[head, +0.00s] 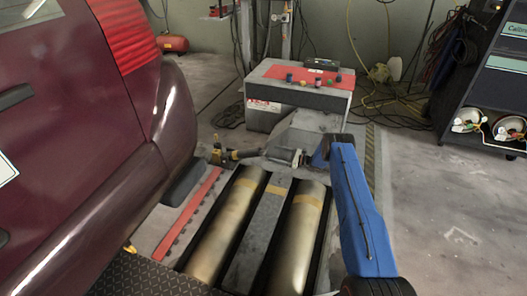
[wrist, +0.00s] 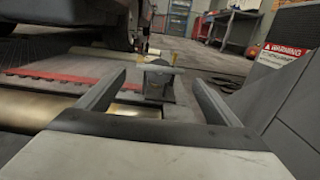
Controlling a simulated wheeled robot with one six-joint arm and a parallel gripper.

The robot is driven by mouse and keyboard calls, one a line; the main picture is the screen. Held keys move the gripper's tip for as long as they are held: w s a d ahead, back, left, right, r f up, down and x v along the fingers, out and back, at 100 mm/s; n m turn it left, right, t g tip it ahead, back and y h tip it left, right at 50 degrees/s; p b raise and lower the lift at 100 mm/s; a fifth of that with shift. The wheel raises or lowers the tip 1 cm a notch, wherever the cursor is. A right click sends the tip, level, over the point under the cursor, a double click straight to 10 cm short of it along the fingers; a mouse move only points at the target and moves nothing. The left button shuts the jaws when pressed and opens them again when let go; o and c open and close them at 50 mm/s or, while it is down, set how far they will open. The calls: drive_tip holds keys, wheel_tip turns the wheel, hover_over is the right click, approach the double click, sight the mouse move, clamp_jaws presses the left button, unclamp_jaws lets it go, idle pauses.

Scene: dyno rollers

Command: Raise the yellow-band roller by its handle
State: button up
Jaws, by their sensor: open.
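Two long metal rollers lie in the floor bed in the head view, a left one (head: 222,235) and a right one (head: 297,235). Each has a yellowish band near its far end. I cannot tell which is the named one. In the wrist view, part of a brassy roller (wrist: 30,104) shows at the left and passes behind my fingers. A dark upright bracket with a pale crossbar (wrist: 158,69), yellow at its ends, stands beyond my fingertips; it may be the handle. My gripper (wrist: 160,85) is open, with nothing visibly held. In the head view it is hard to make out beside the bed's far end.
A maroon car (head: 100,130) stands at the left. A grey console (head: 297,88) with a red top is just beyond the bed. A dark shelf cart (head: 490,90) is at the right. Cables (head: 400,100) lie behind; open floor (head: 450,220) is at the right.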

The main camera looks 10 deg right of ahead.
drive_tip(key=x, duration=0.8)
drive_tip(key=shift+w+a, duration=0.1)
drive_tip(key=shift+a, duration=0.1)
drive_tip(key=shift+r, duration=0.1)
drive_tip(key=c, duration=1.4)
